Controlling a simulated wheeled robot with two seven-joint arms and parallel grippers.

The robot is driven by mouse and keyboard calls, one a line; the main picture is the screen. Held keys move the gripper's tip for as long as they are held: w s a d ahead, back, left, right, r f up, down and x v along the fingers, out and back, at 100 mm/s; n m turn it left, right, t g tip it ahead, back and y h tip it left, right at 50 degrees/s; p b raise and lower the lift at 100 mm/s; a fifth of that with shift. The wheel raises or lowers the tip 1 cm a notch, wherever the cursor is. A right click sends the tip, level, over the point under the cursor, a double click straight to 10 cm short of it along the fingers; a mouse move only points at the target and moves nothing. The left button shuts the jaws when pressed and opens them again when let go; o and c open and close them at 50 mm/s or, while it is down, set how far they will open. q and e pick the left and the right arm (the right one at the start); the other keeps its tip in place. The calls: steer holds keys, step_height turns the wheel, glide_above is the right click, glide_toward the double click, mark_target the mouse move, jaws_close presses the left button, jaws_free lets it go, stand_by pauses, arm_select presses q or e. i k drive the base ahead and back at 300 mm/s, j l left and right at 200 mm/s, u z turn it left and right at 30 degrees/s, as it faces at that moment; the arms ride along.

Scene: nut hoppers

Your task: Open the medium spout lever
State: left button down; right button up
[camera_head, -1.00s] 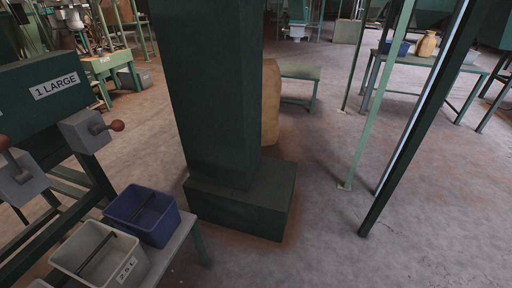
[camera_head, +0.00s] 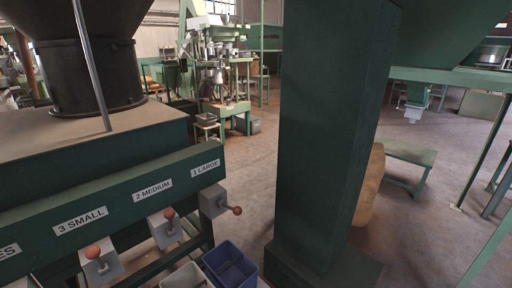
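The medium spout lever (camera_head: 169,214) has an orange-red ball knob on a grey spout box (camera_head: 165,230), under the label "2 MEDIUM" (camera_head: 152,190) on the green hopper front at the lower left. To its right is the large spout lever (camera_head: 236,210), its knob pointing right, under "1 LARGE". To its left is the small spout lever (camera_head: 93,252), under "3 SMALL" (camera_head: 81,221). Neither of my grippers shows in the view.
A dark green column (camera_head: 332,130) stands close at centre right. A blue bin (camera_head: 230,266) and a pale grey bin (camera_head: 186,277) sit below the spouts. A green bench (camera_head: 408,154) stands behind the column. Concrete floor is open between the hopper and the column.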

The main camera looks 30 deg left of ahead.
mark_target(169, 213)
steer(key=u, duration=1.6)
steer(key=k+l+z, duration=0.15)
steer(key=z, duration=0.35)
steer(key=k+l+z, duration=0.1)
steer(key=l+z, duration=0.15)
steer(key=z, duration=0.2)
